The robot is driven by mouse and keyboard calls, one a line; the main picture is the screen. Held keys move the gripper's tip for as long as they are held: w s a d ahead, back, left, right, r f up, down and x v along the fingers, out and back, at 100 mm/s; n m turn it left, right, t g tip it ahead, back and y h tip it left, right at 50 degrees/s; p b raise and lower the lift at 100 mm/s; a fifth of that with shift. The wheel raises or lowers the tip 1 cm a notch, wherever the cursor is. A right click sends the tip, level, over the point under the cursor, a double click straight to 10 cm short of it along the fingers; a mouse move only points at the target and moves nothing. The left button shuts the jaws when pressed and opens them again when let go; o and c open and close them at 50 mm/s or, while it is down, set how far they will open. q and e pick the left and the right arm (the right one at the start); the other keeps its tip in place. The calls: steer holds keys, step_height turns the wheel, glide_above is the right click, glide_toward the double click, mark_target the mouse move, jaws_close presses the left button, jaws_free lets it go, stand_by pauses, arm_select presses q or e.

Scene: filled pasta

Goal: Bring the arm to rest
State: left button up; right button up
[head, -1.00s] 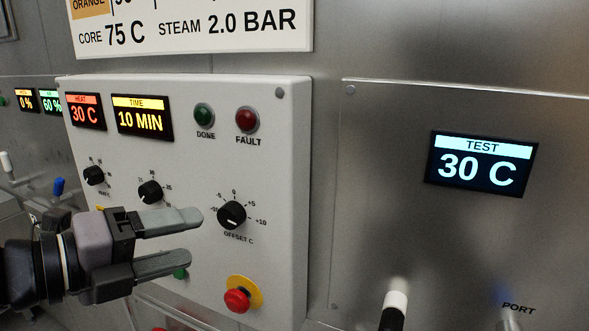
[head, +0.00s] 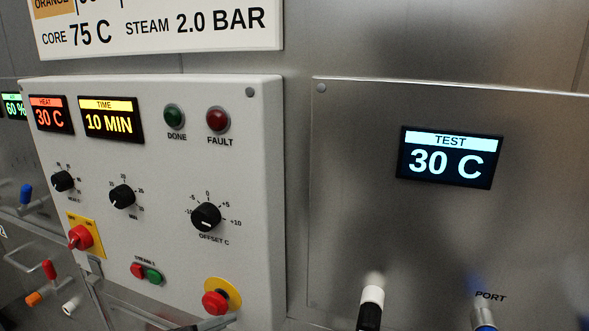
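My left gripper shows at most as a grey sliver (head: 214,323) at the bottom edge of the head view, below the white control box. This looks like a fingertip, and the rest of the gripper is out of frame. Whether it is open or shut does not show. My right gripper is not in view. The white control box (head: 262,180) has nothing in front of its knobs. Its offset knob (head: 206,217) points near 0. The red rotary switch (head: 80,237) on its yellow plate is in full view.
A red stop button (head: 215,303) on a yellow ring sits low on the box. Red and green steam buttons (head: 146,273) are left of it. The steel panel (head: 345,240) on the right carries a test display (head: 450,157) reading 30 C. A white-tipped lever (head: 371,301) stands below.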

arm_select(q)
steer(key=s+a+f+n+g+y, duration=0.4)
steer(key=s+a+f+n, duration=0.35)
steer(key=f, duration=0.25)
steer(key=s+a+f+n+g+y, duration=0.3)
steer(key=s+a+f+n, duration=0.45)
steer(key=f, duration=0.25)
steer(key=w+d+f+t+h, duration=0.1)
steer(key=w+d+f+t, duration=0.3)
steer(key=f+t, duration=0.3)
steer(key=shift+w+f+h, duration=0.3)
steer(key=shift+w+f, duration=0.4)
steer(key=shift+w, duration=0.2)
